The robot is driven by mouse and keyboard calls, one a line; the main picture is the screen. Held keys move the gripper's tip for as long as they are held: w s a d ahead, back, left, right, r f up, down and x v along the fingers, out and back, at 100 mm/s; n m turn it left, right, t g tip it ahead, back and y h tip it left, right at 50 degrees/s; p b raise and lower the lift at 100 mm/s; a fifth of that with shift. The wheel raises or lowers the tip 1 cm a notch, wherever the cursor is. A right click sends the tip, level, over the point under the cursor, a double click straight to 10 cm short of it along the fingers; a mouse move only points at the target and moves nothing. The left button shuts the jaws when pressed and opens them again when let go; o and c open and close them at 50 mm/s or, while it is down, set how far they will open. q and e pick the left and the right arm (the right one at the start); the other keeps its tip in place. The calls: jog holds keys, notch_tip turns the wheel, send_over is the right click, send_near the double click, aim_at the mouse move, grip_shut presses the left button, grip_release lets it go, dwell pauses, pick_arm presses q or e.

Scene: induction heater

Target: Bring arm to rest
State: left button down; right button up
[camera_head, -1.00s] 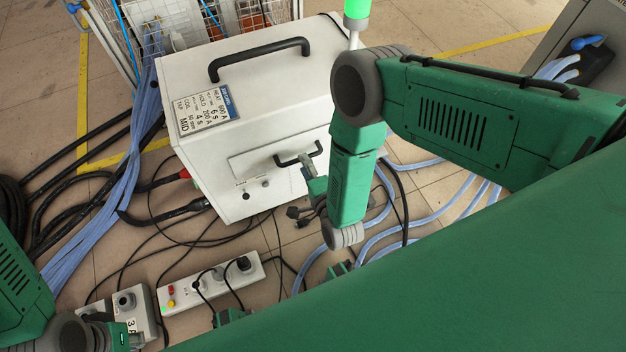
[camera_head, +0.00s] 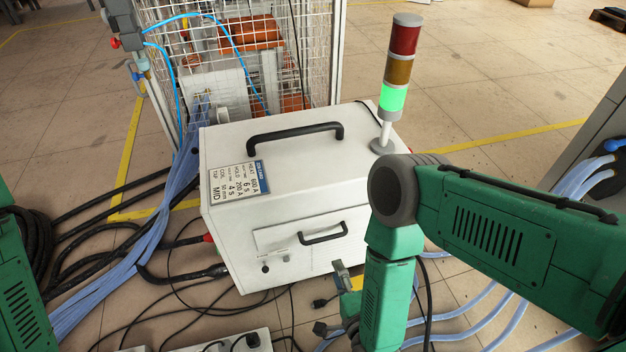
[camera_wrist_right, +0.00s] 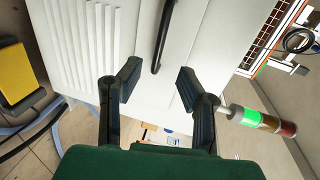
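My right arm (camera_head: 395,250) comes in from the right in the head view, bent at a grey joint beside the white heater box (camera_head: 225,240). A small grey part of my right gripper (camera_head: 341,277) shows low at the box's front; the rest is hidden behind my forearm. In the right wrist view my right gripper (camera_wrist_right: 158,82) is open, with two black fingers apart and nothing held. A black handle (camera_wrist_right: 162,40) on the white box lies just beyond the fingertips. My left arm (camera_head: 20,290) shows at the left edge; its gripper is out of frame.
A signal tower (camera_head: 400,60) with a lit green segment stands on the box's right rear corner. A wire cage (camera_head: 250,60) is behind. Black cables and blue hoses (camera_head: 150,240) cross the floor. A power strip (camera_head: 225,342) lies at the bottom edge.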

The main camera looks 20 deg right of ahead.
jog(key=s+d+r+n+g, duration=0.2)
jog(key=s+d+n+g, duration=0.45)
jog(key=s+n, duration=0.2)
jog(key=s+d+r+n+g, duration=0.3)
jog(key=s+d+n+g, duration=0.2)
jog(key=s+n+g, duration=0.35)
notch_tip(320, 180, up, 17)
jog(key=n+p, duration=0.1)
jog(key=p, duration=1.5)
jog(key=shift+s+d+r+p, duration=0.15)
jog(key=shift+s+p, duration=0.25)
jog(key=shift+s, duration=0.05)
jog(key=shift+w, duration=0.1)
